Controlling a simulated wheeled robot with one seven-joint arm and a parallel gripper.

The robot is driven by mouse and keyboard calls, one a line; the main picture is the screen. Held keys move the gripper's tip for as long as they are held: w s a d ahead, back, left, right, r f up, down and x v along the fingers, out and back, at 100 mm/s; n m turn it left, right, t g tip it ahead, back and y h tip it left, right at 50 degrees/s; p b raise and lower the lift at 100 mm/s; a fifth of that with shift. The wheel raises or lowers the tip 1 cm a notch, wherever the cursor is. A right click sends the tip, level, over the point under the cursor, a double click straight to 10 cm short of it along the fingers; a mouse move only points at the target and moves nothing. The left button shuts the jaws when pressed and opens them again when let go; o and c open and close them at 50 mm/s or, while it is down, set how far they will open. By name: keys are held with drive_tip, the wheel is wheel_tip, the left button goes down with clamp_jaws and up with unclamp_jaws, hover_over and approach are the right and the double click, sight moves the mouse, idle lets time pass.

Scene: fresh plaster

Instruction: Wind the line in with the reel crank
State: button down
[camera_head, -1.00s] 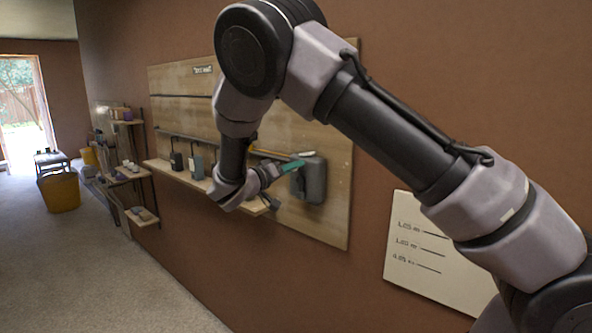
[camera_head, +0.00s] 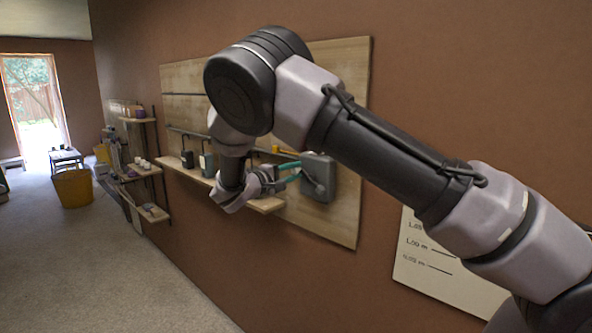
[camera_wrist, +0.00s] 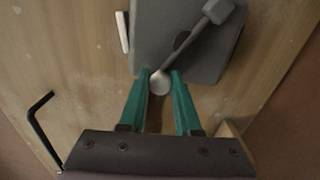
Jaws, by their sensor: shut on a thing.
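The grey reel box (camera_head: 322,190) is mounted on the wooden wall panel. My gripper (camera_head: 298,171) is at the left side of the box. In the wrist view its green fingers (camera_wrist: 161,82) are closed around the crank knob, one on each side. I cannot make out the line itself.
The wooden panel (camera_head: 345,120) carries a narrow shelf (camera_head: 266,205) with dark containers (camera_head: 207,165). A black bent hook (camera_wrist: 38,120) and a short white bar (camera_wrist: 122,32) show beside the reel. A white sign (camera_head: 440,275) hangs right. Open floor lies left, with a yellow bin (camera_head: 74,188) beyond.

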drive_tip(key=f+n, duration=0.1)
drive_tip(key=n, duration=0.1)
drive_tip(key=f+n, duration=0.1)
drive_tip(key=n, duration=0.1)
drive_tip(key=shift+w+a+n, duration=0.15)
drive_tip(key=shift+a+n, duration=0.05)
drive_tip(key=shift+n, duration=0.1)
drive_tip(key=shift+f+n, duration=0.35)
drive_tip(key=shift+n, duration=0.55)
drive_tip(key=shift+f+n, duration=0.35)
drive_tip(key=shift+n, duration=0.55)
drive_tip(key=c, duration=0.6)
unclamp_jaws()
drive_tip(key=v, duration=1)
drive_tip(key=shift+s+a, duration=0.3)
